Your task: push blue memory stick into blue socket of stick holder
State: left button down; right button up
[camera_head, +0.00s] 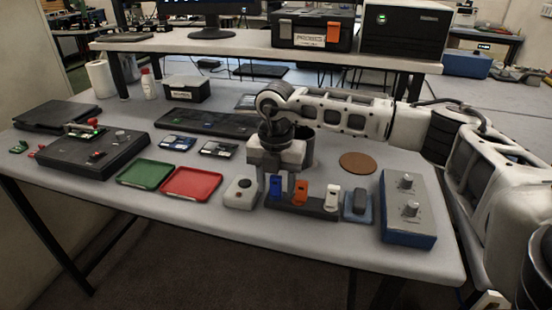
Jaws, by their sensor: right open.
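The stick holder (318,208) is a dark bar near the table's front edge. A blue memory stick (276,186) stands upright at its left end. An orange stick (301,192) and a white stick (331,198) stand to the right of it. My right gripper (277,190) points down over the left end of the holder, with its fingers around or just behind the blue stick. I cannot tell whether the fingers touch it. The blue socket is hidden under the stick and gripper. My left gripper does not show.
A white device (240,193) stands close left of the holder, and a blue-grey device (357,205) close right. A box with knobs (409,206) is farther right. Red (191,184) and green (145,174) trays lie left. A brown disc (357,163) lies behind.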

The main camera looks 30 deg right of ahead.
notch_tip(320, 180, up, 16)
jog(key=b, duration=0.1)
jog(key=shift+f, duration=0.1)
dwell(0.5)
